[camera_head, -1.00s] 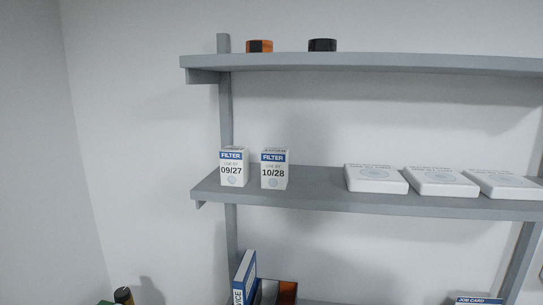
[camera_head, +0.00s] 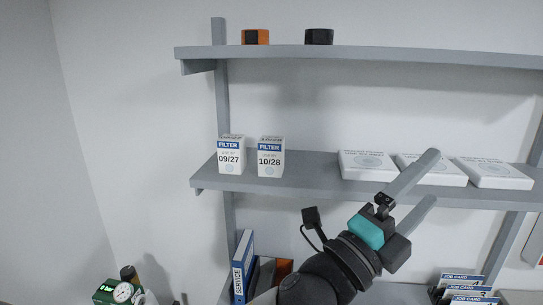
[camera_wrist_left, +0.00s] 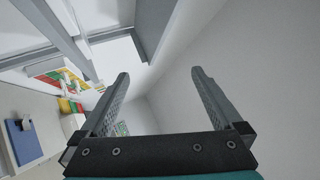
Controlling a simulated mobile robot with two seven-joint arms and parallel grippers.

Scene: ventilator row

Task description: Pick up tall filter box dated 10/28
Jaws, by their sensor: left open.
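The tall filter box dated 10/28 (camera_head: 270,158) stands upright on the middle shelf (camera_head: 312,180) in the head view. A like box dated 09/27 (camera_head: 231,155) stands just to its left with a small gap. My left gripper (camera_head: 430,178) is open and empty, in front of the shelf and well to the right of both boxes. In the left wrist view its two fingers (camera_wrist_left: 155,85) are spread apart with nothing between them. Neither filter box can be made out in the wrist view. My right gripper is not in view.
Several flat white boxes (camera_head: 367,163) lie on the right of the middle shelf. An orange item (camera_head: 255,37) and a black one (camera_head: 319,37) sit on the top shelf (camera_head: 350,54). A blue service binder (camera_head: 243,266), job cards (camera_head: 462,280) and a gauge (camera_head: 123,292) are below.

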